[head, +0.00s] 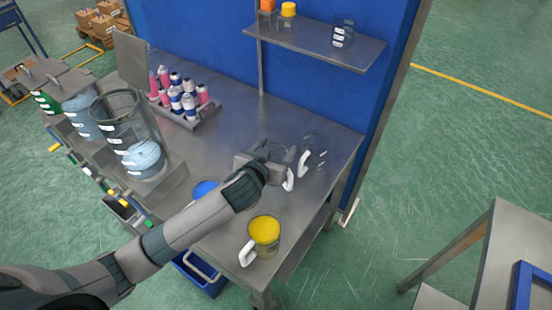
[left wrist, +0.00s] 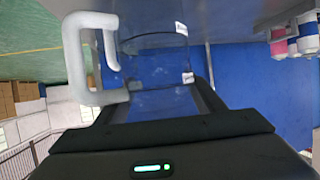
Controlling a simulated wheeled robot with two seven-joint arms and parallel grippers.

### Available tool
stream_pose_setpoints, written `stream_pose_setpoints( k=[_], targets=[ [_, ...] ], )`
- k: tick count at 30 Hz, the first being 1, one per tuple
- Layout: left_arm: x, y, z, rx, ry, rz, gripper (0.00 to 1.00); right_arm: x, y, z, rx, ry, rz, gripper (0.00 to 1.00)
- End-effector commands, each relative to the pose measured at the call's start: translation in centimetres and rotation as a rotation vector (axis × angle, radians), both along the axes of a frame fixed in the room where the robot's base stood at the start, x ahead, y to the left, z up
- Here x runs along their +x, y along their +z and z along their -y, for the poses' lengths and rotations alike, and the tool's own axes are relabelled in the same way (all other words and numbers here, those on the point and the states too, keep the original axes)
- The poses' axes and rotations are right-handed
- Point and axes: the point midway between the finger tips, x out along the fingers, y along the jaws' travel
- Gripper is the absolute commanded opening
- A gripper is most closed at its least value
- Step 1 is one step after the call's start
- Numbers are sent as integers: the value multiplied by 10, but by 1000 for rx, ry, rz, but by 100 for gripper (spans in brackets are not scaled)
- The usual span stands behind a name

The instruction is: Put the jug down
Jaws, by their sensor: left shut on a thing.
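A clear jug with a white handle (head: 289,181) is in my left gripper (head: 268,160), over the right part of the grey workbench (head: 240,142). In the left wrist view the jug (left wrist: 158,62) sits between the two dark fingers (left wrist: 158,100), its handle out to the left; it looks empty. My left gripper is shut on it. The gripper hides much of the jug in the head view, and I cannot tell whether its base touches the bench. My right gripper is not in view.
Another clear jug (head: 316,160) stands close by on the right. A jug with yellow contents (head: 264,232) is near the front edge; something blue (head: 205,189) shows behind my arm. A bottle rack (head: 190,115) and large clear containers (head: 125,120) stand left. A shelf (head: 315,46) hangs above.

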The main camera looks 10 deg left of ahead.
Motion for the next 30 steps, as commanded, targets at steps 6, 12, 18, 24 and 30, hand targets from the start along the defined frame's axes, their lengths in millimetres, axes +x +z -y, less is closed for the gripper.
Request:
stream_pose_setpoints(
  k=[6,12,18,24,30],
  targets=[
    [1,-8,0,-1,0,2,21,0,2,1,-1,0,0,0],
    [1,-8,0,-1,0,2,21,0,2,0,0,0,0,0],
    [0,-24,0,1,1,-1,21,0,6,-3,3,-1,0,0],
    [0,-44,0,1,0,0,21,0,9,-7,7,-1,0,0],
    [0,-45,0,-1,-1,2,21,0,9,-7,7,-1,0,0]
  ],
)
